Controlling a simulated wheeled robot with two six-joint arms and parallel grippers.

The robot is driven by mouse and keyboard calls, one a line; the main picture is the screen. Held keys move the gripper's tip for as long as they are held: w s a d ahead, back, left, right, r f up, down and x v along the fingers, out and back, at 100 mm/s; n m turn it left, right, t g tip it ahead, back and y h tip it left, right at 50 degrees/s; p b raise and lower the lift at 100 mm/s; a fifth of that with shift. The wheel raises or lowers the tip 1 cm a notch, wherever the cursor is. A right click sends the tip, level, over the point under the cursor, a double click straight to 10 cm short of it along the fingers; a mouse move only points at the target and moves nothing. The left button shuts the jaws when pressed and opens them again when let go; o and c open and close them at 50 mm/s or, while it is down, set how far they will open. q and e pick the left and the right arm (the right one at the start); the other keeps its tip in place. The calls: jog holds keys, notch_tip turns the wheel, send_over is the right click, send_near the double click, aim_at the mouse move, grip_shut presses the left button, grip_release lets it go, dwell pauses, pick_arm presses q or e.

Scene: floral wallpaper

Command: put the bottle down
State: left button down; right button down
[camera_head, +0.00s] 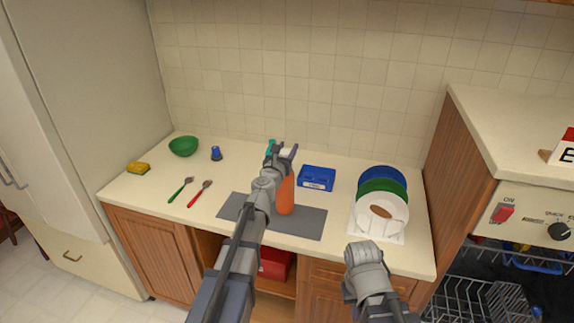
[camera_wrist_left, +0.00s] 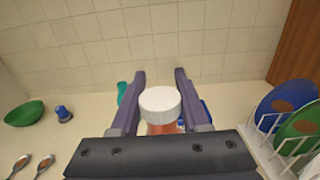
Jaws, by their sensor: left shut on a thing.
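The bottle (camera_head: 286,197) is orange with a white cap, which shows in the left wrist view (camera_wrist_left: 160,101). It is upright over the dark grey mat (camera_head: 312,222) on the counter. I cannot tell whether its base touches the mat. My left gripper (camera_head: 285,150) is shut on the bottle near its top, with the cap between the two fingers in the left wrist view (camera_wrist_left: 160,90). My left arm hides part of the bottle and the mat. My right arm shows at the lower right, but its gripper fingers are not visible.
A blue box (camera_head: 317,179) stands behind the mat. A rack of plates (camera_head: 400,238) is to the right. Green (camera_head: 176,192) and red (camera_head: 195,200) spoons, a green bowl (camera_head: 184,146), a blue cup (camera_head: 216,154) and a sponge (camera_head: 138,168) are left. A teal item is behind the gripper.

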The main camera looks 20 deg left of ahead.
pick_arm(q)
jog(key=shift+f+b, duration=1.8)
jog(key=shift+b, duration=0.05)
jog(key=shift+f, duration=0.15)
jog(key=shift+c, duration=2)
grip_release()
jog(key=shift+r, duration=0.2)
jog(key=s, duration=1.2)
jog(key=shift+a, duration=0.2)
